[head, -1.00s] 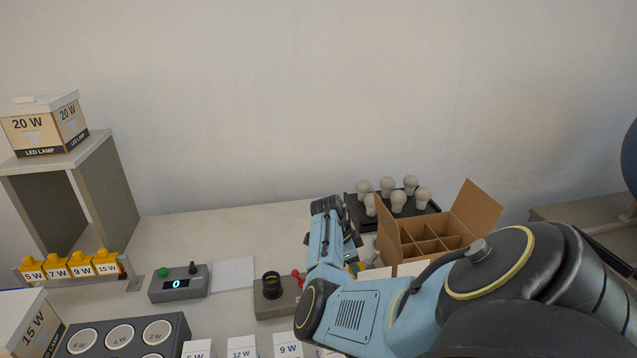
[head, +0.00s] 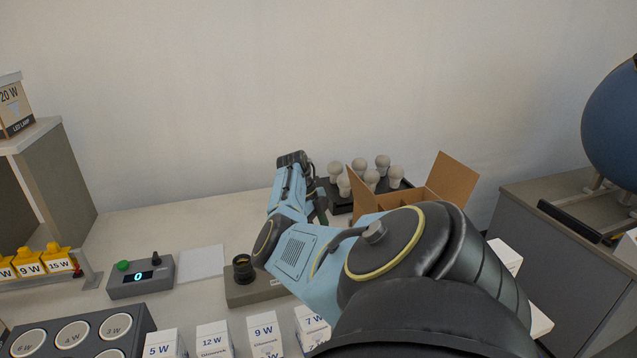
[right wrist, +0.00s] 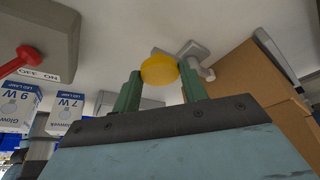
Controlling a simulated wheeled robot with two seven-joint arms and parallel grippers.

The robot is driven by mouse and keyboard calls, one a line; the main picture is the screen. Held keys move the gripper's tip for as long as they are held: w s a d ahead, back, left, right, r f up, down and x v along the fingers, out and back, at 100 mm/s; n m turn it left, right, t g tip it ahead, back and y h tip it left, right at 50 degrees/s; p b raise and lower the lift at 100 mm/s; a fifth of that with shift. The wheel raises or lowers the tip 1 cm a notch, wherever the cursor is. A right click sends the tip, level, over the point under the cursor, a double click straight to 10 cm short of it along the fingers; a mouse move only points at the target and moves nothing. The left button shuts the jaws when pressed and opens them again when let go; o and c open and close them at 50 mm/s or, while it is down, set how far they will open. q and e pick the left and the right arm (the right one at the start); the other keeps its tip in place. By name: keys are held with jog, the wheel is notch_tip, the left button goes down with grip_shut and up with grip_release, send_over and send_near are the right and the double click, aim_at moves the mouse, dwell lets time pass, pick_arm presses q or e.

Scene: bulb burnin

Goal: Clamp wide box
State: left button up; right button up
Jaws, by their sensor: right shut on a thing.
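My right gripper (right wrist: 166,88) has its green fingers shut on a round yellow thing (right wrist: 158,70) in the right wrist view. A grey bracket-like part shows just behind the yellow thing; I cannot tell whether they are joined. In the head view my right gripper (head: 319,207) is at the left end of the black bulb tray, its fingers partly hidden by my wrist. The open cardboard box (head: 452,180) with raised flaps stands right of it, half hidden by my arm; brown cardboard (right wrist: 250,75) also shows close right of the fingers in the right wrist view. My left gripper is not in view.
Several white bulbs stand on the black tray (head: 341,203). A grey socket unit (head: 262,290), a meter (head: 140,284) and small white lamp boxes (head: 214,340) fill the front. A shelf (head: 48,180) with a 20 W box (head: 14,106) stands left. The back-left table is clear.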

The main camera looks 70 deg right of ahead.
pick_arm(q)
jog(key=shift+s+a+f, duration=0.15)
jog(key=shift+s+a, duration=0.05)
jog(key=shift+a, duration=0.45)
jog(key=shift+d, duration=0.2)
pick_arm(e)
jog(key=o, duration=1.4)
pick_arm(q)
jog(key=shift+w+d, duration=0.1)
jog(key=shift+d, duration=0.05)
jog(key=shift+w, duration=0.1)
pick_arm(e)
jog(key=shift+w+r, duration=0.1)
jog(key=shift+w+d+r, duration=0.1)
jog(key=shift+r, duration=0.2)
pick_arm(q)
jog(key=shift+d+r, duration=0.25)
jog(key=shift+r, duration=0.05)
pick_arm(e)
jog(key=v, duration=1.2)
jog(key=shift+r, duration=0.25)
